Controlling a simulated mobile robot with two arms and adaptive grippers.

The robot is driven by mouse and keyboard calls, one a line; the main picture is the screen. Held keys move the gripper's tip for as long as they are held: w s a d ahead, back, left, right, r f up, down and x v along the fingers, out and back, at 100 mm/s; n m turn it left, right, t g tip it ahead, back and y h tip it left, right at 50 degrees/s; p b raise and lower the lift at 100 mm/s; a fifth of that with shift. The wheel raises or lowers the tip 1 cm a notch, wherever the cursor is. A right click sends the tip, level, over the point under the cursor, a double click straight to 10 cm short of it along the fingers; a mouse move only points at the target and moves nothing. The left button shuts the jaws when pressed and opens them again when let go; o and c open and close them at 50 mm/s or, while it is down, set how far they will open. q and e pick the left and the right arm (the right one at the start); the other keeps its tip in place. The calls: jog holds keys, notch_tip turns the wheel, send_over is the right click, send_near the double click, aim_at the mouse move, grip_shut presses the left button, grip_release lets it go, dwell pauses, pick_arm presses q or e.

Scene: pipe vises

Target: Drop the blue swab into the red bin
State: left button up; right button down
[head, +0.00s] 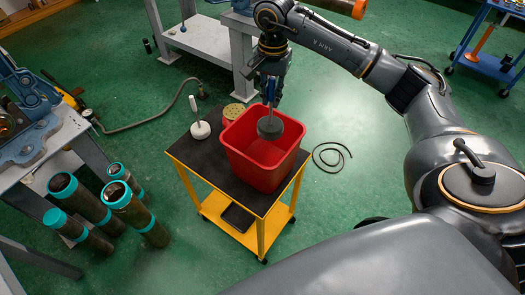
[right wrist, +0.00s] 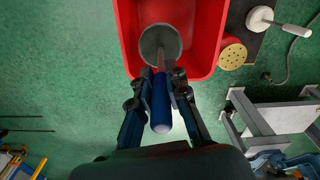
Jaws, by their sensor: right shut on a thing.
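The red bin (head: 262,160) stands on a small cart with a dark top and yellow frame; it also shows in the right wrist view (right wrist: 208,40). My right gripper (head: 270,102) is above the bin and shut on the handle of the blue swab. The swab's blue handle (right wrist: 161,105) lies between the fingers in the right wrist view. Its grey round head (head: 270,127) hangs down over the bin's opening. Whether the head is below the rim is hard to tell. My left gripper is not in view.
On the cart (head: 178,150), a white swab (head: 200,129) and a round yellow-topped container with holes (head: 233,112) stand beside the bin. Dark pipes with teal ends (head: 135,212) stand on the floor at left. A black cable (head: 330,155) lies at right.

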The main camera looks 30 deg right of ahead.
aim_at(271, 78)
jog(key=f, duration=0.1)
jog(key=f+b, duration=0.1)
jog(key=shift+w+f, duration=0.3)
jog(key=shift+f, duration=0.35)
jog(key=c, duration=1.3)
grip_release()
jog(key=shift+c, duration=0.2)
jog(key=shift+o, duration=0.4)
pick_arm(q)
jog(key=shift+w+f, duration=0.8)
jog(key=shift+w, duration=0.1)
pick_arm(e)
notch_tip(271, 78, up, 12)
